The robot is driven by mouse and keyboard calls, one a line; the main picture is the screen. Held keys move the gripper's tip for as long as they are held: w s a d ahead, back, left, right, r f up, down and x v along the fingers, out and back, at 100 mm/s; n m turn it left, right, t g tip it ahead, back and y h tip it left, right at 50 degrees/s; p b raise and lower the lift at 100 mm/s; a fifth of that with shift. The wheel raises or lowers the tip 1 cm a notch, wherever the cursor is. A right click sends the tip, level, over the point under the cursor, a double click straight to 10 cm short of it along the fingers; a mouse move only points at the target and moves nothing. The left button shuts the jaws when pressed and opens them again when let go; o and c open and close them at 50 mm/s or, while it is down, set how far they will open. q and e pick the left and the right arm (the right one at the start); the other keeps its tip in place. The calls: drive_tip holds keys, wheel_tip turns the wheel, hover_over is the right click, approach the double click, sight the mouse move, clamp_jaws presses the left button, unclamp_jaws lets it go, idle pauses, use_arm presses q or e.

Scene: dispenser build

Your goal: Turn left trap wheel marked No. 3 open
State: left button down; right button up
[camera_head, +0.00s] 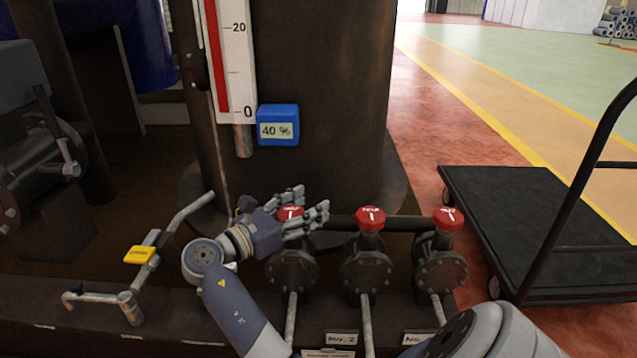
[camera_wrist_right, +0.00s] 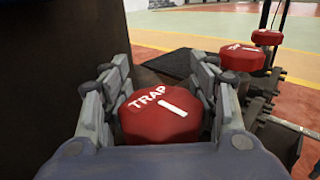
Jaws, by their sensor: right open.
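Three red trap wheels stand in a row on dark valves. The left wheel (camera_head: 290,213) is partly hidden by my right gripper (camera_head: 311,203); the middle wheel (camera_head: 370,217) and right wheel (camera_head: 448,218) are clear. In the right wrist view, the left wheel (camera_wrist_right: 160,117) shows "TRAP" and a white bar, between the open fingers of my right gripper (camera_wrist_right: 158,76). The fingers stand on both sides of it; I cannot tell whether they touch it. The No. 2 plate (camera_head: 342,338) is under the middle wheel; the left wheel's number cannot be read. My left gripper is out of view.
A blue display (camera_head: 278,125) reads 40 % beside a red level gauge (camera_head: 232,60) on the dark tank (camera_head: 330,90). A bent pipe with a yellow tag (camera_head: 139,255) is at left. A black trolley (camera_head: 540,215) stands at right, with open floor behind it.

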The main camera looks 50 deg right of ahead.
drive_tip(key=shift+d, duration=0.1)
drive_tip(key=shift+r, duration=0.1)
drive_tip(key=c, duration=0.9)
drive_tip(key=shift+c, duration=0.5)
